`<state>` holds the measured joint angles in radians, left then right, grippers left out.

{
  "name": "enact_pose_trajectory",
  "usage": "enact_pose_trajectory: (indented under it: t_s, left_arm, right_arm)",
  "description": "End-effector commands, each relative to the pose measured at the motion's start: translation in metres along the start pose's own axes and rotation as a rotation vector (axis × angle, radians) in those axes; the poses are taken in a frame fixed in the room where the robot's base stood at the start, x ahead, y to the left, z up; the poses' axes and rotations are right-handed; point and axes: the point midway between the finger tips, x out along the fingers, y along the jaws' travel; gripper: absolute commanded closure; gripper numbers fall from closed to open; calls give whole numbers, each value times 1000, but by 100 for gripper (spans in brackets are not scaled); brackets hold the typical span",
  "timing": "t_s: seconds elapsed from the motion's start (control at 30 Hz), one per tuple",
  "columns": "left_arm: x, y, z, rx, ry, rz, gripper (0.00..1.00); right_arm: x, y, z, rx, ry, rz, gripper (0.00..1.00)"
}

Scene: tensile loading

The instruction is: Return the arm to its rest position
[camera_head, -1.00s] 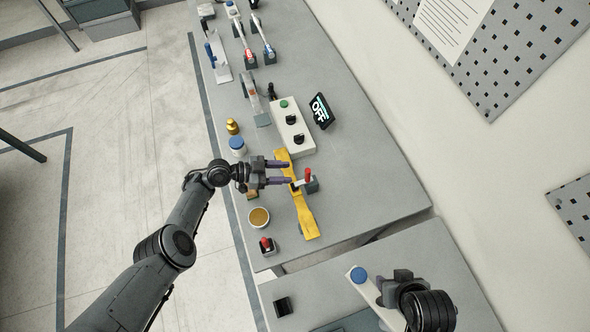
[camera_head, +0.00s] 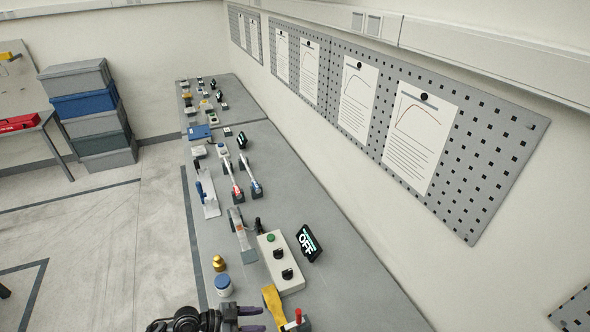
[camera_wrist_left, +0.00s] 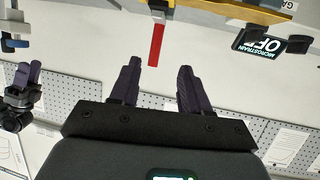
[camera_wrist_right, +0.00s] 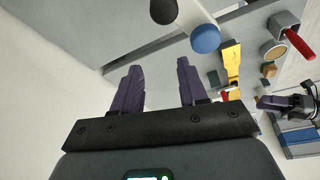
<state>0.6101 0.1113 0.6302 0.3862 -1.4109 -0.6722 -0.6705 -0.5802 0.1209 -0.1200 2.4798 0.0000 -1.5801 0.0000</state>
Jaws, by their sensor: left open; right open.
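My left gripper (camera_head: 256,319) is at the bottom edge of the head view, left of the red-handled lever (camera_head: 298,316) and close to the yellow bar (camera_head: 272,300). In the left wrist view my left gripper (camera_wrist_left: 156,70) is open with nothing between its fingers; the red lever (camera_wrist_left: 156,45) shows beyond their tips. My right gripper (camera_wrist_right: 160,68) is open and empty in its own wrist view and out of the head view. A blue-ended white part (camera_wrist_right: 205,39) lies beyond its fingertips. Most of my left arm is hidden below the head view.
A control box (camera_head: 279,263) and a display reading OFF (camera_head: 309,243) stand behind the yellow bar. A blue-lidded jar (camera_head: 223,285) and a brass weight (camera_head: 219,263) stand near the left table edge. Pegboards line the right wall. Floor at left is open.

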Motion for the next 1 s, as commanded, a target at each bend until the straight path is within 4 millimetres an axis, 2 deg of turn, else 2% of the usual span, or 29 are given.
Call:
enact_pose_trajectory:
  t_s: [0.2,0.3,0.4,0.47,0.57,0.67,0.8,1.0]
  left_arm:
    - [-48,1,85,-94,-364,-94,54]
    - [-80,5,116,-145,-552,-165,54]
    - [-112,14,132,-193,-722,-252,54]
    - [-129,22,132,-220,-807,-309,54]
    - [-152,38,120,-265,-914,-414,54]
    - [-167,61,96,-315,-977,-517,54]
    - [-178,105,46,-407,-997,-649,54]
    - [-186,175,-30,-575,-929,-765,54]
  right_arm:
    - [-13,-1,-4,5,0,-4,57]
    - [-19,-1,-6,6,0,-4,57]
    - [-25,0,-8,6,1,-5,57]
    - [-29,0,-10,5,1,-4,57]
    - [-35,0,-12,5,1,-4,57]
    - [-42,0,-14,4,1,-3,57]
    - [-50,2,-16,0,1,0,57]
    - [-60,3,-19,-4,0,4,57]
